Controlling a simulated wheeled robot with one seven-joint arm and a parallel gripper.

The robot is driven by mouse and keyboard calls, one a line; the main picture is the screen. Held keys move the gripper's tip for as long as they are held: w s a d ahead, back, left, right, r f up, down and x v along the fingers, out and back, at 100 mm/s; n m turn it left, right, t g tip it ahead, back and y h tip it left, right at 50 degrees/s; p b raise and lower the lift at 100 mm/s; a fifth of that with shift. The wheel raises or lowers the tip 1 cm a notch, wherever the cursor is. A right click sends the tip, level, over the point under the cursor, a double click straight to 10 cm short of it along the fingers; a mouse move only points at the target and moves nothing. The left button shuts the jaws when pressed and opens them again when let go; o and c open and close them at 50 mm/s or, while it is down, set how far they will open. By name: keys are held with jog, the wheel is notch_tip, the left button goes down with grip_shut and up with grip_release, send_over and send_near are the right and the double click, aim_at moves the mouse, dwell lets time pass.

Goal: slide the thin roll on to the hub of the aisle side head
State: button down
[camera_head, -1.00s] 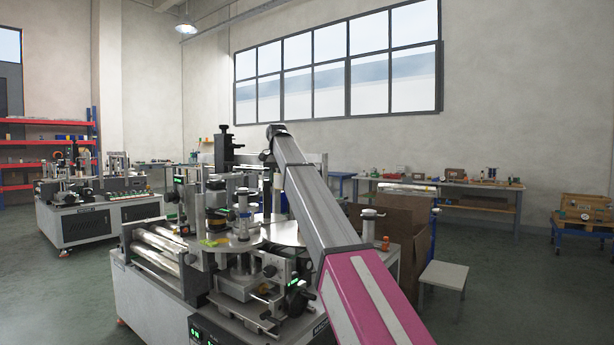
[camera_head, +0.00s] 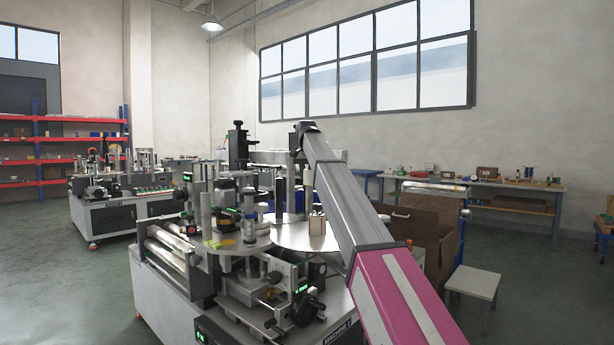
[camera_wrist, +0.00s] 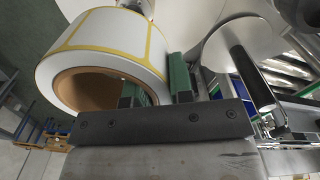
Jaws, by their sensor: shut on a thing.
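In the wrist view, a white label roll (camera_wrist: 95,45) with yellow lines and a brown core fills the upper left. My gripper (camera_wrist: 158,82) has green fingers shut on the roll's wall, one inside the core and one outside. The roll is tilted in this view. To its right is a dark cylindrical post (camera_wrist: 252,80) by a round pale plate (camera_wrist: 225,48), apart from the roll. In the head view, the labelling machine (camera_head: 180,300) has round plates (camera_head: 290,238) and upright posts. I cannot tell which post is the aisle side hub. The roll is not clearly visible there.
A second machine (camera_head: 115,215) stands at the left, before red shelves (camera_head: 50,160). A brown carton (camera_head: 425,235) and a stool (camera_head: 474,282) stand right of the near machine. A workbench (camera_head: 515,190) lines the back wall. Open floor lies at the lower left.

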aim_at(306, 184)
jog(key=shift+f, duration=2.9)
notch_tip(306, 184, down, 8)
dwell(3.0)
jog(key=c, duration=0.9)
grip_release()
jog(key=shift+a, duration=0.1)
jog(key=shift+s+d, duration=0.15)
jog(key=shift+d, duration=0.05)
jog(key=shift+c, duration=0.3)
jog(key=shift+o, duration=0.2)
jog(key=r, duration=1)
jog(key=shift+w+a, duration=0.15)
jog(key=shift+w, duration=0.05)
jog(key=shift+a+r, duration=0.1)
jog(key=shift+r, duration=0.35)
